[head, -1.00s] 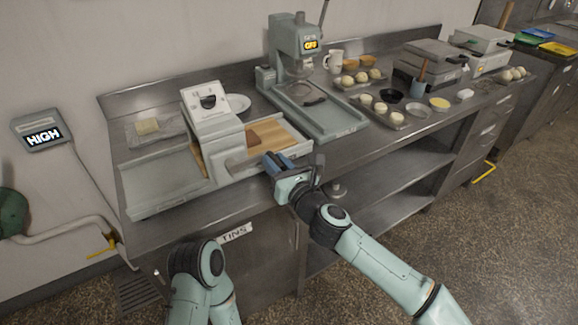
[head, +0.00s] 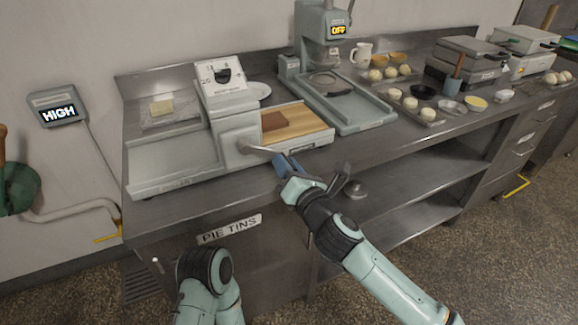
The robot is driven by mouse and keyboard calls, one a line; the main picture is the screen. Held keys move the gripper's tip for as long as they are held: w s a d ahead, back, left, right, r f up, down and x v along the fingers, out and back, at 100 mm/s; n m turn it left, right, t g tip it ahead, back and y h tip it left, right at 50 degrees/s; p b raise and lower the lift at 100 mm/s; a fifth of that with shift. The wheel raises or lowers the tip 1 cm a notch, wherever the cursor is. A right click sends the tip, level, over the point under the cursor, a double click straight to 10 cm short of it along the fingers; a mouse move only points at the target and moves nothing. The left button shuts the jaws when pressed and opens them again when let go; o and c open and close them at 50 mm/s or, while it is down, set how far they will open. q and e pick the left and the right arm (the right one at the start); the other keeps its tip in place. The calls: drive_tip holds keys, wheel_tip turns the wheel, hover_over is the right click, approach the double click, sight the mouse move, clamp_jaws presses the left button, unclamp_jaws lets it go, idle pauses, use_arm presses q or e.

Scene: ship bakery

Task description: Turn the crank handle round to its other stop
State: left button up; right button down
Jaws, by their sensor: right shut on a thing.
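The dough sheeter (head: 226,108) stands at the left of the steel counter, with a dial marked 20 on its sloped top. Its crank arm (head: 258,149) comes out of the front face of the housing and points right, tilted slightly down. My right gripper (head: 287,165) is at the outer end of this arm, in front of the sheeter's right bed, with its blue fingers shut on the crank handle. The grip itself is hidden by the fingers. My left arm shows at the bottom, but its gripper is out of view.
A wooden board with a brown slab (head: 273,121) lies on the sheeter's right bed. A press (head: 326,50) with an OFF display stands behind to the right. Trays of dough balls and small bowls lie further right. A lower shelf (head: 400,172) sits under the counter.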

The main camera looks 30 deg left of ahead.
use_arm(q)
drive_tip(key=shift+s, duration=0.1)
use_arm(e)
drive_tip(key=shift+f, duration=0.15)
drive_tip(key=c, duration=0.9)
unclamp_jaws()
drive_tip(key=shift+s+d, duration=0.25)
drive_tip(key=shift+d, duration=0.2)
use_arm(q)
drive_tip(key=shift+s+f, duration=0.15)
drive_tip(key=shift+f, duration=0.05)
use_arm(e)
drive_tip(key=shift+v, duration=6.25)
drive_tip(key=shift+a, duration=0.1)
